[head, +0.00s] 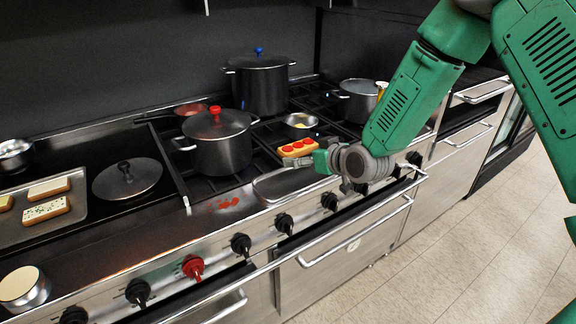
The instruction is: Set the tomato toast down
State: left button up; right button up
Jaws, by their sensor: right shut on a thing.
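The tomato toast (297,148), a pale slice topped with red tomato rounds, is at the front right of the stove. My right gripper (322,160) reaches in from the right and is shut on the toast's right end. The toast looks roughly level, above a shiny metal surface (283,184) at the stove's front edge. The gap beneath the toast is hard to judge, and the fingers partly hide its right end. My left gripper is not in view.
A red-knobbed pot (218,150) stands left of the toast, with a small metal bowl (300,124) behind it. A tall blue-knobbed pot (259,86) is farther back. A tray (75,205) with bread slices and a lid (127,179) lie at left. Red marks (228,203) show on the front ledge.

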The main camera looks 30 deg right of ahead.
aim_at(299, 179)
jog(key=shift+w+d+f, duration=0.3)
jog(key=shift+w+d, duration=0.15)
jog(key=shift+w, duration=0.2)
jog(key=shift+s+a+f+t, duration=0.15)
jog(key=shift+s+a+f, duration=0.05)
jog(key=shift+f, duration=0.4)
jog(key=shift+s+a+f+t, duration=0.15)
jog(key=shift+s+f, duration=0.05)
jog(key=shift+f, duration=0.4)
jog(key=shift+a+f, duration=0.1)
jog(key=shift+f, duration=0.25)
notch_tip(299, 179, down, 5)
jog(key=shift+w+r, duration=0.15)
jog(key=shift+r, duration=0.05)
jog(key=shift+d+f, duration=0.2)
jog(key=shift+d, duration=0.1)
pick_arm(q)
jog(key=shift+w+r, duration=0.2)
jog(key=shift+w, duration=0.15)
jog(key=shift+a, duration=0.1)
pick_arm(e)
jog(key=shift+a, duration=0.1)
